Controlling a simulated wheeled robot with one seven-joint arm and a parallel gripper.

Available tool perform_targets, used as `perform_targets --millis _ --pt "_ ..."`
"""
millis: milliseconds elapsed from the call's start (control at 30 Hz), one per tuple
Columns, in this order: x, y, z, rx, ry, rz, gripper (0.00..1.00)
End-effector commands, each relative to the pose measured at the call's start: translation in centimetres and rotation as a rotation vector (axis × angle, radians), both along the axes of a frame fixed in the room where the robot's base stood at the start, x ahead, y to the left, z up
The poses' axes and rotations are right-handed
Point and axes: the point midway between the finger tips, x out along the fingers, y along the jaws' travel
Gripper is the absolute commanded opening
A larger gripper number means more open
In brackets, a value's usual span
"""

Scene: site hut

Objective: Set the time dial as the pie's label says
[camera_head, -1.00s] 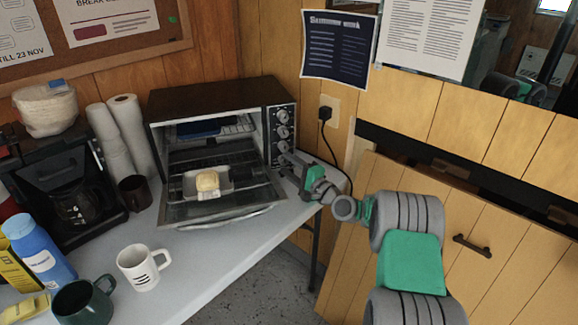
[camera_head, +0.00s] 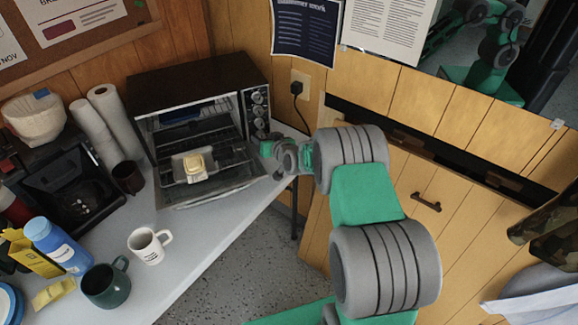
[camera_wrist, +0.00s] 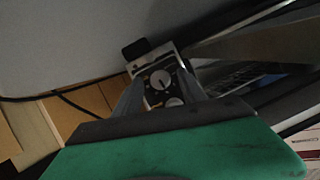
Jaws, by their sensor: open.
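The toaster oven (camera_head: 190,85) stands on the grey counter with its glass door folded down. The pie (camera_head: 195,165) sits in a pale tray on the lowered door. A label shows on the tray, too small to read. The oven's control panel (camera_head: 257,110) on its right side carries several round knobs in a column. My gripper (camera_head: 275,150) is at the lower part of this panel. In the wrist view, my gripper's fingers (camera_wrist: 160,98) are open, with one dial (camera_wrist: 160,80) showing between them and part of another knob (camera_wrist: 174,102) below it. I cannot tell whether the fingers touch a dial.
A white mug (camera_head: 148,247), a dark green mug (camera_head: 106,287) and a blue bottle (camera_head: 58,246) stand on the counter (camera_head: 215,222). A black cord runs from the wall socket (camera_head: 299,85).

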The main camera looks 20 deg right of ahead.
Motion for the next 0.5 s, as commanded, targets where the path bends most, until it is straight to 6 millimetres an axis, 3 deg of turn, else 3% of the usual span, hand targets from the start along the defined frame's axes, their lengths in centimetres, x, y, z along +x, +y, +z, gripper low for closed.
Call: perform_targets --millis 333,500 --pt "-7.4 -1.8 3.1 0.006 0.000 -0.002 0.48" --pt "-9.6 0.5 6.0 -0.074 0.140 0.070 0.48"
